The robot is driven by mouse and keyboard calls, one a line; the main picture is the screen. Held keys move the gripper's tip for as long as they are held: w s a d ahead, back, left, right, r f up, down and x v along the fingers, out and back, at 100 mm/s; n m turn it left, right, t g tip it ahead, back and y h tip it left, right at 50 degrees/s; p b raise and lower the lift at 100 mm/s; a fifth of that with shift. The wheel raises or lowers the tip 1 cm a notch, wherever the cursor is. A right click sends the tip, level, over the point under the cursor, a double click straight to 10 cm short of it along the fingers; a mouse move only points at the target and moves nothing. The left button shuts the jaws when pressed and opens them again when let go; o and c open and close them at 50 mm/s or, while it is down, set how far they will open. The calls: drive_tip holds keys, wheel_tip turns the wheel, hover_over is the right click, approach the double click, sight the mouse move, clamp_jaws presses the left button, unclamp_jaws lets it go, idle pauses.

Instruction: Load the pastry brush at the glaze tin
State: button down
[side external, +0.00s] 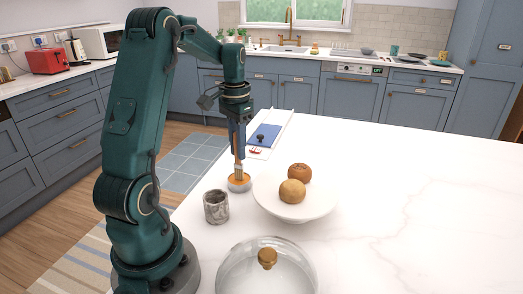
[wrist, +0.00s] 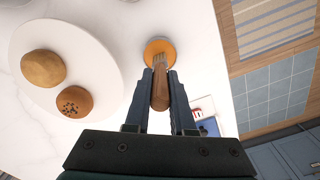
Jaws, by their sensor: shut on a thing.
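My gripper (side external: 238,152) points straight down and is shut on the wooden handle of the pastry brush (side external: 239,169). In the wrist view the brush (wrist: 160,88) sits between the two fingers of my gripper (wrist: 160,80), with its bristles over the orange glaze. The glaze tin (side external: 239,187) is a small, low round tin on the white counter, directly below my gripper. It also shows in the wrist view (wrist: 152,43). The bristle end is at the tin; I cannot tell how deep it sits in the glaze.
A white plate (side external: 315,211) with two buns (side external: 292,191) stands close right of the tin. A grey marbled cup (side external: 216,207) stands in front left. A glass lid with a brass knob (side external: 267,258) is nearer the camera. A blue-and-white slicer (side external: 265,134) lies behind. The counter's right is clear.

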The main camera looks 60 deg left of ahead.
idle(0.5)
drive_tip(key=shift+r, duration=3.5)
drive_tip(key=w+d+r+n, duration=0.1)
drive_tip(key=d+r, duration=0.2)
drive_tip(key=d, duration=0.6)
drive_tip(key=w+d+r+n, duration=0.2)
drive_tip(key=d+r, duration=0.2)
drive_tip(key=d, duration=0.5)
drive_tip(key=shift+w+d, duration=0.3)
drive_tip(key=shift+d, duration=0.05)
